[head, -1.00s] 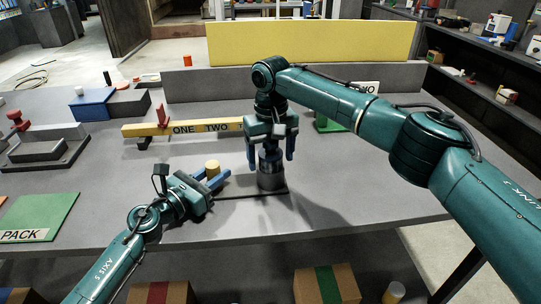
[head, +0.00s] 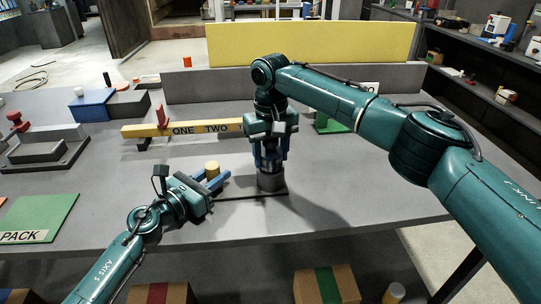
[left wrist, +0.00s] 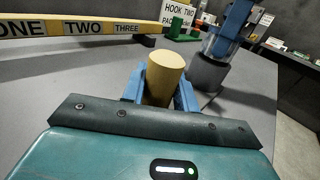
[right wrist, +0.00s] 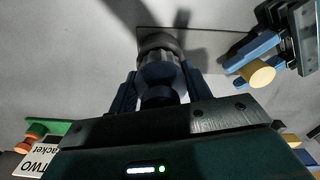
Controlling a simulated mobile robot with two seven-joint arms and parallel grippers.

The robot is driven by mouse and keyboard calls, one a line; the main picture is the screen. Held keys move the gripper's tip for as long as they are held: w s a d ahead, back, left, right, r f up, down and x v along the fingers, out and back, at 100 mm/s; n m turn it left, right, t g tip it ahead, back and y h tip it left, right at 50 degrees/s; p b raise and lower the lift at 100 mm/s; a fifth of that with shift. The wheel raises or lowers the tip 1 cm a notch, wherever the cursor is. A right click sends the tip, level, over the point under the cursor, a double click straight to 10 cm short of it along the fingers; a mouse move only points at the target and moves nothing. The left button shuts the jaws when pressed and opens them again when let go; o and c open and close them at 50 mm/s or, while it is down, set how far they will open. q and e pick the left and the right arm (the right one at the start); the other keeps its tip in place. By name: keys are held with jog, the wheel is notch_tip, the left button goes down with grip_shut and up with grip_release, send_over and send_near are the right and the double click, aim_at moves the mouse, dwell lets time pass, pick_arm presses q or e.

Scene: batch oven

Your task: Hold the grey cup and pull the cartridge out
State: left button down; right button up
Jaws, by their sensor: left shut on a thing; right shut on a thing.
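The grey cup (head: 271,183) stands upright on the table; its dark body also shows in the left wrist view (left wrist: 208,72). The cartridge, a blue-grey ribbed cylinder (right wrist: 160,72), sits upright at the cup. My right gripper (head: 270,160) points down and is shut on the cartridge's upper part. My left gripper (head: 216,178) lies low to the left of the cup, apart from its wall, and is shut on a tan cylinder (left wrist: 166,66). A thin dark strip (head: 238,196) runs from near it to the cup; whether they are joined is hidden.
A yellow bar (head: 150,130) lettered ONE, TWO stands behind the left gripper. A green PACK mat (head: 45,215) lies at the left, a blue block (head: 92,104) at the back left. A green stand (head: 325,124) is behind my right arm. The table right of the cup is clear.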

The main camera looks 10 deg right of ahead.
pick_arm(q)
jog(key=shift+f, duration=0.2)
pick_arm(e)
notch_tip(320, 180, up, 14)
jog(key=shift+r, duration=0.2)
dwell(0.4)
pick_arm(q)
jog(key=c, duration=1.4)
grip_release()
jog(key=o, duration=0.4)
jog(key=shift+r, duration=0.15)
jog(key=shift+a, duration=0.1)
jog(key=v, duration=1.2)
pick_arm(e)
jog(key=shift+a, duration=0.1)
